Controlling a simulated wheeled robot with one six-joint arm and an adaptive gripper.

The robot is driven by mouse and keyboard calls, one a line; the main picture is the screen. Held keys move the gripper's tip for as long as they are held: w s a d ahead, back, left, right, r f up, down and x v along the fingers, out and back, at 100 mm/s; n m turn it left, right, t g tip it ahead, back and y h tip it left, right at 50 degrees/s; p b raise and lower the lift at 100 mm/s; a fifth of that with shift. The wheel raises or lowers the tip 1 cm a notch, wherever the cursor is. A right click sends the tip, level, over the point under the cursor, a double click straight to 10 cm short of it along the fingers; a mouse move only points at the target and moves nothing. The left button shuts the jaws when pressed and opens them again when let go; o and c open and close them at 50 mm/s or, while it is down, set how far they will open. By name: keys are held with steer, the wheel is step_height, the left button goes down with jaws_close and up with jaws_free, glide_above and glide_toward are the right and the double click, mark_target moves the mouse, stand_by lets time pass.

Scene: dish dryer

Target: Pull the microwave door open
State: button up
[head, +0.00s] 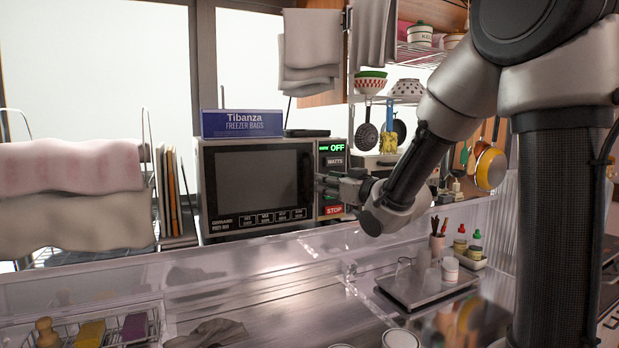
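The microwave (258,188) stands behind the clear counter edge, left of the picture's middle. Its dark-windowed door faces me and looks shut. The control panel (333,160) at its right side reads OFF in green, with a red STOP key low down. My gripper (322,184) reaches in from the right, level with the right edge of the door, in front of the panel. Its fingers point left and are small and dark here. I cannot tell whether they touch the door or how far apart they are. No door handle can be made out; the gripper covers part of that edge.
A blue freezer bag box (242,123) and a dark flat object (306,133) lie on top of the microwave. A tray (427,286) with cups stands at the right. Towels (70,190) hang at the left. The metal counter (290,285) in front is mostly clear.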

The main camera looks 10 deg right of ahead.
mark_target(313, 177)
steer(key=x, duration=0.7)
steer(key=shift+w+a+r, duration=0.2)
steer(key=shift+w+a, duration=0.05)
steer(key=shift+w, duration=0.1)
jaws_close()
